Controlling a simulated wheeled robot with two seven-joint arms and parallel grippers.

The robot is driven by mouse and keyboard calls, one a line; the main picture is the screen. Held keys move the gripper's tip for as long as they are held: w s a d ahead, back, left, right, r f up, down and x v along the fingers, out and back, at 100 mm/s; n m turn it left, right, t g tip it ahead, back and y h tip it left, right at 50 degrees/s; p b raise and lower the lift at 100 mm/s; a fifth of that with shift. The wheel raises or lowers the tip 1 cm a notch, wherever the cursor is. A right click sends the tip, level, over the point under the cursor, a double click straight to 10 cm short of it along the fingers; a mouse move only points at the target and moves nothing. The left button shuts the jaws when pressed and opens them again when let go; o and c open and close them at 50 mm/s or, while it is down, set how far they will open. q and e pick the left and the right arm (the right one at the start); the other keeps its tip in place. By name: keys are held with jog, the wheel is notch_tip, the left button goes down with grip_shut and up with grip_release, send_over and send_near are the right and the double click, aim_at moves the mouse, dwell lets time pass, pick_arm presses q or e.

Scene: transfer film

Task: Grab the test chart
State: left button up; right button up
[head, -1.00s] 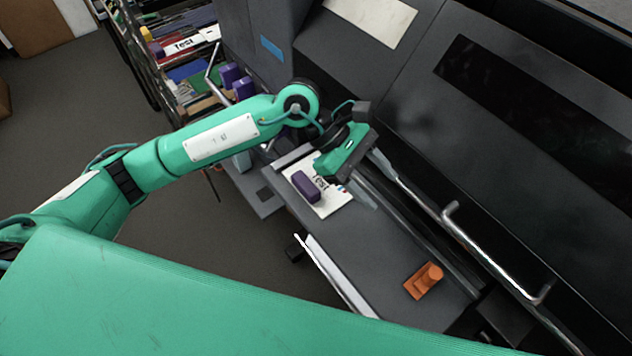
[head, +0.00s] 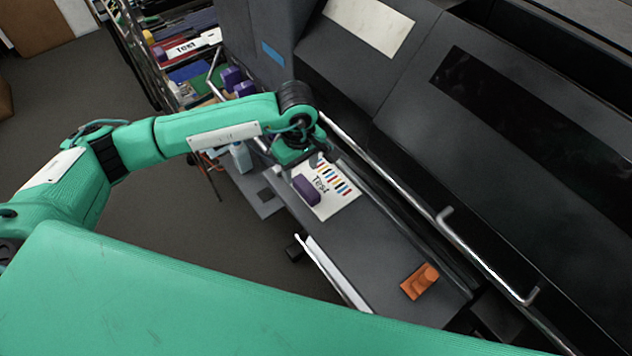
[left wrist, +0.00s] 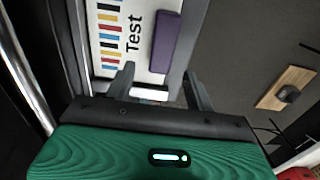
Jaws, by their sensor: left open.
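The test chart (head: 338,194) is a white sheet with the word "Test" and rows of coloured bars. It lies on the dark grey shelf of the large machine. It also shows in the left wrist view (left wrist: 106,62). A purple block (head: 306,190) rests on the chart, near its edge; it also shows in the left wrist view (left wrist: 165,42). My left gripper (left wrist: 160,88) is open, with its two fingers apart near the chart's edge. I cannot tell whether they touch it. In the head view the arm hides the chart's far end. My right gripper is not in view.
An orange clamp-like piece (head: 420,281) sits on the shelf's near end. A metal rail (head: 400,180) runs along the machine. A cart (head: 190,60) with purple blocks and a "Test" label stands at the back left. Open floor (head: 180,230) lies left of the shelf.

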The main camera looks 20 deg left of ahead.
aim_at(303, 182)
pick_arm(q)
jog(key=f+p, duration=0.2)
jog(key=f, duration=0.1)
jog(key=f+p, duration=0.1)
jog(key=f, duration=0.1)
jog(key=shift+s+d, duration=0.3)
jog(key=shift+s, duration=0.05)
jog(key=shift+f, duration=0.4)
jog(key=c, duration=1.1)
